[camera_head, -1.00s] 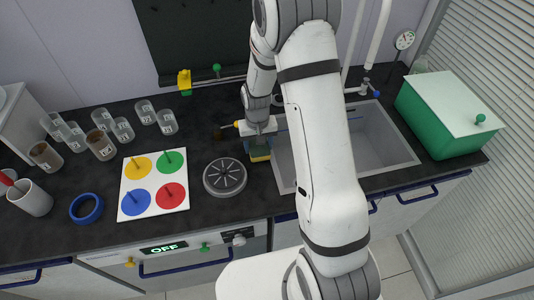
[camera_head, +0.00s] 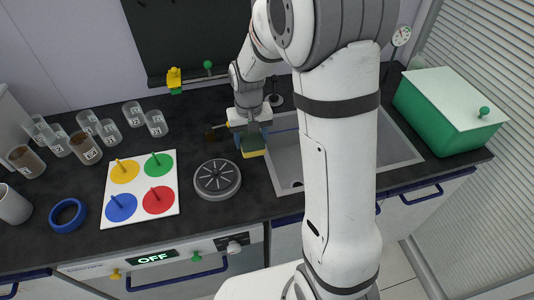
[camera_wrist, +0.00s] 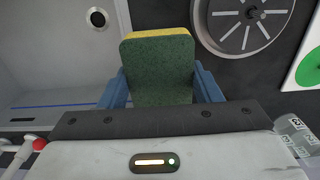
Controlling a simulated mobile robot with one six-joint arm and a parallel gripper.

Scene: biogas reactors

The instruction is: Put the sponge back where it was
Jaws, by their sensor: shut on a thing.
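The sponge (camera_wrist: 158,68), green with a yellow layer, is held between the two blue fingers of my gripper (camera_wrist: 160,90) in the wrist view. In the head view the sponge (camera_head: 253,148) shows below my gripper (camera_head: 252,140), at the left edge of the sink (camera_head: 285,184). A round grey slotted disc (camera_head: 217,180) lies on the dark counter just left of it. Whether the sponge touches the counter or the sink rim cannot be told.
A white board with coloured circles (camera_head: 111,215), a blue ring (camera_head: 67,215) and several clear cups (camera_head: 156,123) are on the counter to the left. A green box with a white lid (camera_head: 440,125) stands right of the sink.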

